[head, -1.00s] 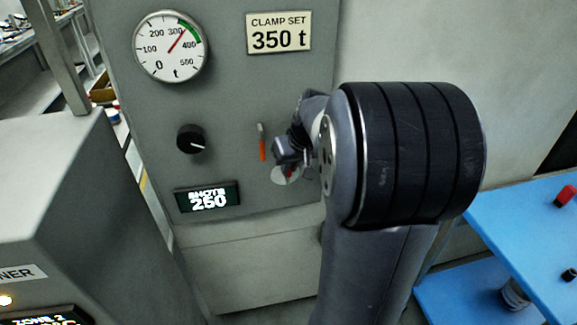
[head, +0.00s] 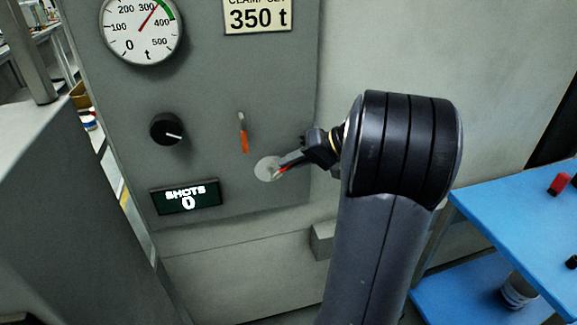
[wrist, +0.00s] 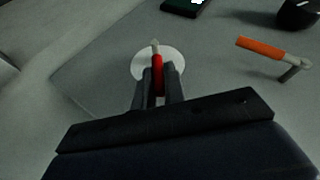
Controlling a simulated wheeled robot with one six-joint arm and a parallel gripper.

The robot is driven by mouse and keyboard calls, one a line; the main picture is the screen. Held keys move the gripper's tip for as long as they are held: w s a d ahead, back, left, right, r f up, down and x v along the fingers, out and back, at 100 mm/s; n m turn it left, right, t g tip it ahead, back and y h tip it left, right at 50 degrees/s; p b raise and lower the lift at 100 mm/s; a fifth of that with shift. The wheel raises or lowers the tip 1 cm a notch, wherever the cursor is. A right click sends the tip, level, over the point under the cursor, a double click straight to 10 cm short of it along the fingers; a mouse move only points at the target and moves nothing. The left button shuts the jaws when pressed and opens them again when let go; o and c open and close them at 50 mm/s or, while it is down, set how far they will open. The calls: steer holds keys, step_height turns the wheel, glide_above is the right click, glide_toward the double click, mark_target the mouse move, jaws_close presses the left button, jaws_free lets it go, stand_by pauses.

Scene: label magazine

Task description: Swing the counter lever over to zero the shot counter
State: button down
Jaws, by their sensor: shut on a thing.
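The counter lever (wrist: 157,62) has a red grip and sits on a round pale plate (head: 264,168) low on the grey panel. In the wrist view it stands between my fingers, its pale tip showing beyond them. My gripper (head: 284,171) is shut on the red grip, and the head view shows it reaching in from the right, with only a bit of red visible. The shot counter (head: 186,197), left of the plate, reads SHOTS 0.
An orange-handled lever (head: 244,138) hangs just above the plate, and a black knob (head: 166,130) is to its left. A blue table (head: 515,225) stands at the right.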

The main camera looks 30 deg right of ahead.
steer(key=shift+d+f+y+b, duration=0.15)
steer(key=shift+f+y+b, duration=0.15)
steer(key=shift+y, duration=0.1)
steer(key=c, duration=1.5)
jaws_free()
steer(key=shift+s, duration=0.1)
steer(key=v, duration=1)
steer(key=shift+s+d+r, duration=0.2)
steer(key=shift+s+d, duration=0.05)
steer(key=shift+s, duration=0.05)
steer(key=shift+a, duration=0.1)
